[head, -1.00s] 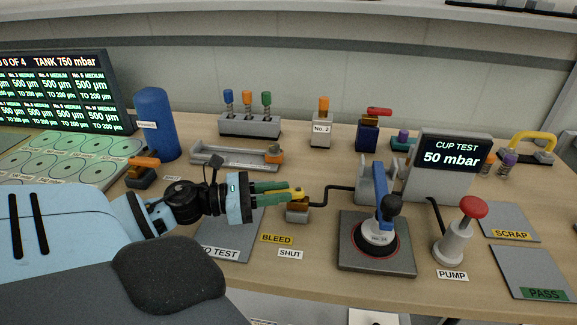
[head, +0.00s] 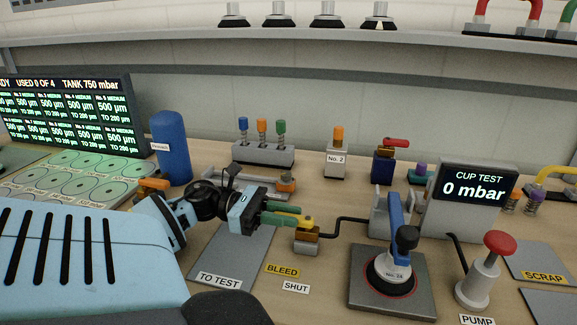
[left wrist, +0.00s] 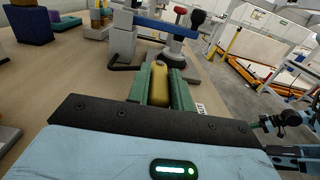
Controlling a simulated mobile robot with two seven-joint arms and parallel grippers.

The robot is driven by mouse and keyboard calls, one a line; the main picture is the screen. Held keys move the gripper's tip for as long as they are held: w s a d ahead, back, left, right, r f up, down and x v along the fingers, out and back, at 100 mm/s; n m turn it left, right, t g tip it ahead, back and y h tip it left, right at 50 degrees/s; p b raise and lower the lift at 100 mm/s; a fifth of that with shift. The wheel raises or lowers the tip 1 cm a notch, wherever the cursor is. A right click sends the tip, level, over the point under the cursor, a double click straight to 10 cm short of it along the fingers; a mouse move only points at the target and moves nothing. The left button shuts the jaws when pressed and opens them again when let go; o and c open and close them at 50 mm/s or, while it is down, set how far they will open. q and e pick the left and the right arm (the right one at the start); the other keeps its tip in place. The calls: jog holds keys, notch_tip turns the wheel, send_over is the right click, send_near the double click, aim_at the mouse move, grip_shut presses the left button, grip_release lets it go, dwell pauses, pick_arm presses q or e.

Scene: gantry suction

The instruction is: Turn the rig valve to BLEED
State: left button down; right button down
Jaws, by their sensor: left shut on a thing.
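The rig valve (head: 307,244) is a small block with a yellow handle (head: 305,224) on top, joined by a black pipe to the test stand. My left gripper (head: 296,219) comes in from the left, its green fingers shut on the yellow handle. In the left wrist view the yellow handle (left wrist: 159,84) sits between the two green fingers. The handle's outer part is hidden by the fingers. A yellow BLEED label (head: 282,270) and a white SHUT label (head: 296,287) lie in front of the valve. The cup test display (head: 472,190) reads 0 mbar.
A red-knobbed pump (head: 480,275) stands farther right. A blue tank (head: 171,150) and a spring-cup rack (head: 262,154) are behind. The grey TO TEST mat (head: 232,262) is bare.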

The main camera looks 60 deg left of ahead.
pick_arm(q)
jog(key=shift+r, duration=0.1)
jog(key=c, duration=1.2)
grip_release()
jog(key=shift+c, duration=0.2)
jog(key=shift+r, duration=0.35)
notch_tip(320, 180, up, 3)
jog(key=shift+f, duration=0.2)
jog(key=s+d+r, duration=0.1)
jog(key=s+d, duration=0.9)
jog(key=d, duration=0.1)
jog(key=shift+s+d+r+b, duration=0.3)
jog(key=shift+s+d+b, duration=0.05)
jog(key=shift+s+d, duration=0.05)
